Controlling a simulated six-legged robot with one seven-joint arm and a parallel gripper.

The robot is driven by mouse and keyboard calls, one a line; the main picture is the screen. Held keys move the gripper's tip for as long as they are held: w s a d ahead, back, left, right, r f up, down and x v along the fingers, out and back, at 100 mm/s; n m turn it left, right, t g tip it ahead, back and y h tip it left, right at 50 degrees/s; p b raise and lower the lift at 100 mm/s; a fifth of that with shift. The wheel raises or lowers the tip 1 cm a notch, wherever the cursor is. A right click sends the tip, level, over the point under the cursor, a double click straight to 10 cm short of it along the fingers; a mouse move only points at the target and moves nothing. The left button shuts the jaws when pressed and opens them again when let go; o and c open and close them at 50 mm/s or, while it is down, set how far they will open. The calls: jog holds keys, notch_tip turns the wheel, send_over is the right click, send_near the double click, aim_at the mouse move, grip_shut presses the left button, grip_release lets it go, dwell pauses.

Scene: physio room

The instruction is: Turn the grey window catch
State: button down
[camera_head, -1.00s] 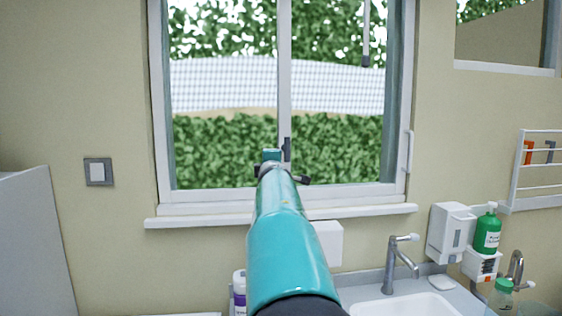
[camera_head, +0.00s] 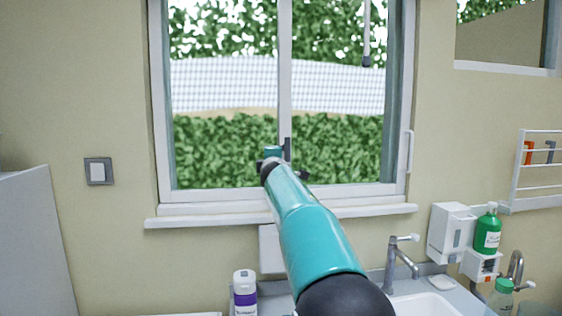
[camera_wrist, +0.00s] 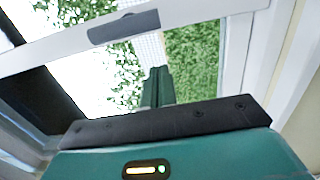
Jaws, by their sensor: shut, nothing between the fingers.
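The grey window catch (camera_head: 287,146) is a small dark upright piece on the white middle bar of the window. In the wrist view the catch (camera_wrist: 124,27) is a dark grey bar lying along the white frame. My gripper (camera_head: 272,152) is just left of the catch in the head view, in front of the window. A gap shows there between fingertips and catch. My arm hides part of the lower window frame.
The window sill (camera_head: 380,210) runs below the window. Under it are a tap (camera_head: 392,262), a sink (camera_head: 425,305) and a white bottle with a purple label (camera_head: 244,290). A dispenser (camera_head: 452,232) hangs at right. A light switch (camera_head: 98,172) is at left.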

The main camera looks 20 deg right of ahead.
aim_at(289, 161)
jog(key=shift+s+d, duration=0.1)
jog(key=shift+d, duration=1.55)
jog(key=shift+d+f+n, duration=0.1)
jog(key=shift+d+n, duration=0.05)
jog(key=shift+n, duration=0.45)
jog(key=shift+d+f+n, duration=0.1)
jog(key=shift+d+n, duration=0.05)
jog(key=shift+n, duration=0.45)
jog(key=n, duration=0.2)
jog(key=d+n, duration=0.1)
jog(key=n, duration=0.2)
jog(key=d+n, duration=0.1)
jog(key=n, duration=0.1)
jog(key=shift+s+d+f+t, duration=0.1)
jog(key=shift+s+f+t, duration=0.15)
jog(key=shift+f+t, duration=0.05)
jog(key=shift+s+d+r+n+y, duration=0.15)
jog(key=shift+d+n, duration=0.25)
jog(key=shift+n, duration=1.2)
jog(key=shift+d+r+n+y, duration=0.1)
jog(key=shift+d+r+n, duration=0.25)
jog(key=shift+n, duration=1.25)
jog(key=shift+s+d+r+n+y, duration=0.15)
jog(key=shift+d+n, duration=0.3)
jog(key=shift+n, duration=1.15)
jog(key=shift+w+f, duration=0.1)
jog(key=shift+f, duration=0.05)
